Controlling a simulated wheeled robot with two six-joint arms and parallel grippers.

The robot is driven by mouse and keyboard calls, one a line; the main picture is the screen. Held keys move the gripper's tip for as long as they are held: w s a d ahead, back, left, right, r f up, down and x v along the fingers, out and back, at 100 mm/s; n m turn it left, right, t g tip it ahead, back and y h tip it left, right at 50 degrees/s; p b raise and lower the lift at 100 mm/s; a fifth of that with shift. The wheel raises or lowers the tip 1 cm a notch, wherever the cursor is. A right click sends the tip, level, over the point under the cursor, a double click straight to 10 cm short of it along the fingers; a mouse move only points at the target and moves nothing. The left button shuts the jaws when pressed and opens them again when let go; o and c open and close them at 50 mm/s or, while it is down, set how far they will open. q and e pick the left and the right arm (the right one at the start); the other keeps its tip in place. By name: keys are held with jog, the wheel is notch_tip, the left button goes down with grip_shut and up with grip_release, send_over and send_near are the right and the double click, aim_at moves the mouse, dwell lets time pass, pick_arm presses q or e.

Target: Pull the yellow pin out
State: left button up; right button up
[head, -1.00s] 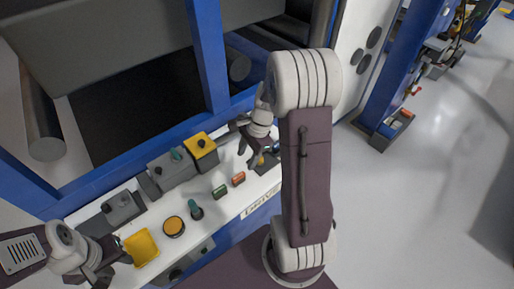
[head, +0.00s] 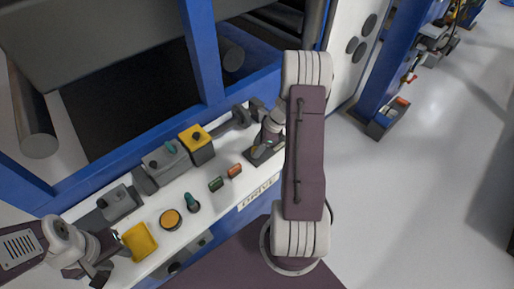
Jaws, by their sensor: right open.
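My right gripper (head: 265,147) is open and points down at the right end of the white control panel (head: 228,197). It is over a dark base (head: 257,155) beside my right arm. A small yellowish spot shows between the fingers, too small and covered to tell for certain as the yellow pin. My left gripper (head: 107,262) is at the panel's lower left, beside a yellow square tray-like piece (head: 139,242). Its fingers are dark and partly overlapped, so I cannot tell whether they are open.
The panel carries a yellow box with a black knob (head: 197,143), a grey box with a teal knob (head: 166,162), a round orange button (head: 171,219), a teal-topped lever (head: 192,203), and green and orange switches. A dark handle (head: 238,119) lies behind. Blue frame posts stand behind.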

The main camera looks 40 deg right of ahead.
jog(key=shift+w+a+f, duration=0.1)
jog(key=shift+a+f, duration=0.05)
jog(key=shift+f, duration=0.15)
jog(key=shift+c, duration=0.4)
grip_shut()
dwell(0.8)
